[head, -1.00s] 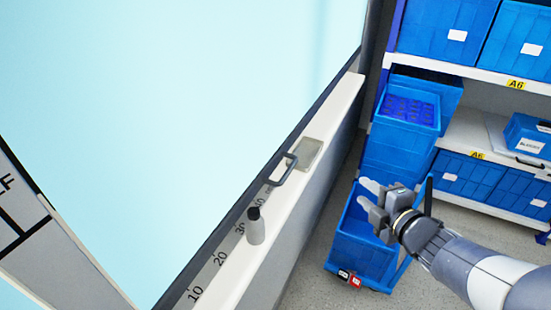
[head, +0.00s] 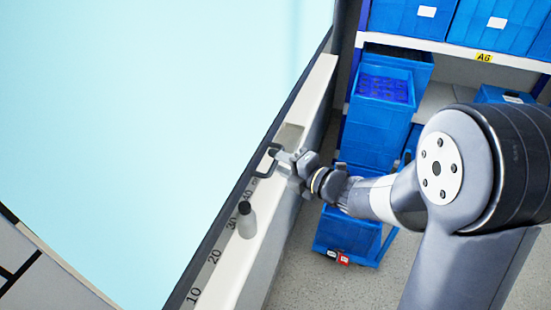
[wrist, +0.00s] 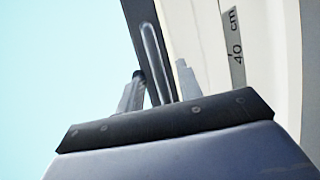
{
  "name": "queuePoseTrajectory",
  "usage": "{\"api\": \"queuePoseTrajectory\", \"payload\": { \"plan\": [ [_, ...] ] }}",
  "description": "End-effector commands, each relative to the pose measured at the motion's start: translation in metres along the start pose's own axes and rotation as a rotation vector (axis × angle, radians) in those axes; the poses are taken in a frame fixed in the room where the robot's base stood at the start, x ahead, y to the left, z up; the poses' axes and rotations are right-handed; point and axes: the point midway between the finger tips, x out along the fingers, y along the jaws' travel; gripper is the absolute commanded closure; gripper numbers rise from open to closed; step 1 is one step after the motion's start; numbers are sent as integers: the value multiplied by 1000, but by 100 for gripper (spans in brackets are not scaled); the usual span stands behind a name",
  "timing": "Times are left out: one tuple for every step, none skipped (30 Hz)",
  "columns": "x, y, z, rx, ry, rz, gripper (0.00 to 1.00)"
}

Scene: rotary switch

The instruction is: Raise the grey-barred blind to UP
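A dark grey bar handle (head: 266,160) stands at the lower edge of the large pale blue pane (head: 150,120), just above the white sill. I cannot tell whether the pale blue surface is blind or window, and no UP mark is legible. My gripper (head: 284,158) is at the handle, coming from the right. In the wrist view the handle (wrist: 153,60) runs between my two fingertips (wrist: 158,88), one on each side. The fingers look apart, with gaps beside the bar. The part of the handle nearest the palm is hidden.
A numbered scale (head: 214,256) runs along the sill. Blue crates (head: 384,88) and shelves stand at right.

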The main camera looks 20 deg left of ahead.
Motion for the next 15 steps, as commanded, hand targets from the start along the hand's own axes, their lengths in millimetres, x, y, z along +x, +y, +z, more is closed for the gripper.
{"api": "queuePoseTrajectory", "payload": {
  "plan": [
    [6, 1, 0, 1, 1, 0, 66],
    [8, 0, 0, 0, 1, 0, 66],
    [11, 0, 0, 0, 1, 0, 66],
    [12, 0, 0, 0, 1, 0, 66],
    [14, 0, 0, 0, 0, 0, 66],
    [15, 0, 0, 0, -1, 0, 66],
    [15, 0, 0, 0, -1, 0, 66],
    [16, 0, 0, 0, -1, 0, 66],
    [16, 0, 0, 0, -2, 0, 66],
    [16, 0, 0, 0, -2, 0, 66],
    [16, 0, 0, 0, -2, 0, 66],
    [16, 0, 0, 0, -2, 0, 66],
    [16, 0, 0, 0, -2, 0, 66],
    [16, 0, 0, 0, -2, 0, 66],
    [16, 0, 0, 0, -2, 0, 68]
  ]
}}
